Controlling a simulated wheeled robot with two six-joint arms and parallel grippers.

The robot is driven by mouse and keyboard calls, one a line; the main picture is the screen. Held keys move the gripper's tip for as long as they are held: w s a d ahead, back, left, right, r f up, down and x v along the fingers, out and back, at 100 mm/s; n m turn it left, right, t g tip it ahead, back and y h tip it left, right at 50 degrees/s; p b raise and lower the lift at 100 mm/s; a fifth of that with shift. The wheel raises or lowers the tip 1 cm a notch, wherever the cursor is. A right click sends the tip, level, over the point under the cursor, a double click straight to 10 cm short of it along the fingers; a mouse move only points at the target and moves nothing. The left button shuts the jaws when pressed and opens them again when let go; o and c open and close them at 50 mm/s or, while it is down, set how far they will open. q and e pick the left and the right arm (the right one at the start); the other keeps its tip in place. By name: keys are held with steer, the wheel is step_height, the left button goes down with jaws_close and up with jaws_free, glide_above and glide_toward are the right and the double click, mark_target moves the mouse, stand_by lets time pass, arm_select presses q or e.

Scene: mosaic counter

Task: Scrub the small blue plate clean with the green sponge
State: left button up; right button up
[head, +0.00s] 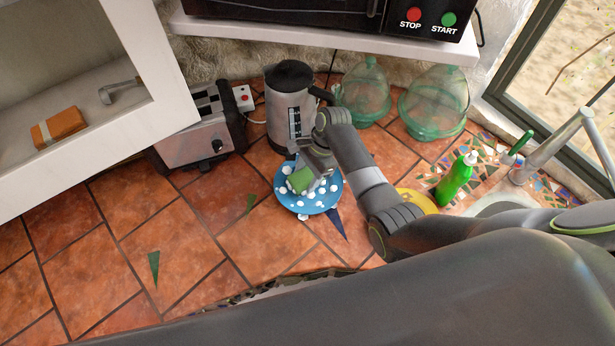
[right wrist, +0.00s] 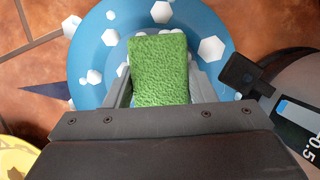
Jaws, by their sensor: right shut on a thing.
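The small blue plate (head: 318,206) lies on the tiled counter in front of the kettle, with several white foam-like spots on it. It fills much of the right wrist view (right wrist: 88,55), where the white spots also show. The green sponge (head: 300,179) is over the plate and shows large in the right wrist view (right wrist: 159,68). My right gripper (head: 312,172) is shut on the sponge, its fingers on either side of it. The sponge's underside is hidden, so I cannot tell whether it touches the plate. My left gripper is not in view.
The kettle (head: 290,105) stands just behind the plate, with a toaster (head: 190,140) to its left. Glass domes (head: 433,103), a green bottle (head: 456,178) and a yellow plate (head: 418,200) are to the right, near the sink. The counter at left is largely clear.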

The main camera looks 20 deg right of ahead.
steer(key=shift+s+d+f, duration=0.1)
steer(key=shift+s+d, duration=0.15)
steer(key=shift+s, duration=0.6)
steer(key=shift+s+d+f, duration=0.1)
steer(key=shift+s+d, duration=0.1)
steer(key=shift+s, duration=0.65)
steer(key=shift+r, duration=0.1)
step_height(320, 180, up, 8)
steer(key=shift+f, duration=0.2)
steer(key=shift+w, duration=0.1)
